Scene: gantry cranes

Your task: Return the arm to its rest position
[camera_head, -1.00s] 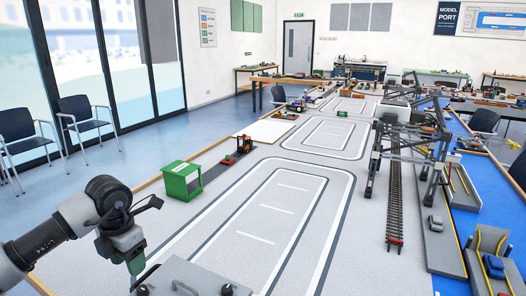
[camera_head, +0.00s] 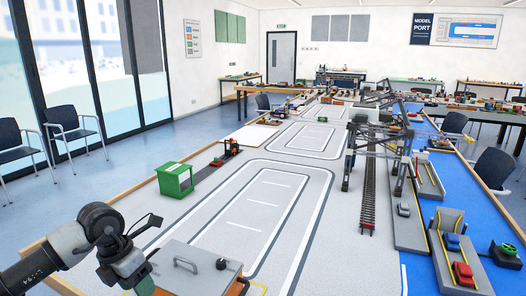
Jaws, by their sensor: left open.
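My left arm comes in at the lower left, over the near left edge of the model port table (camera_head: 215,212). Its left gripper (camera_head: 144,284) points down at the bottom edge, and its tips are partly cut off. My right arm and gripper are not in view.
A green box (camera_head: 175,180) and an orange forklift-like model (camera_head: 230,149) stand on the table's left side. Gantry cranes (camera_head: 378,150) straddle a rail track on the right. Blue and red model cars (camera_head: 463,275) sit at the lower right. The grey roadway in the middle is clear.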

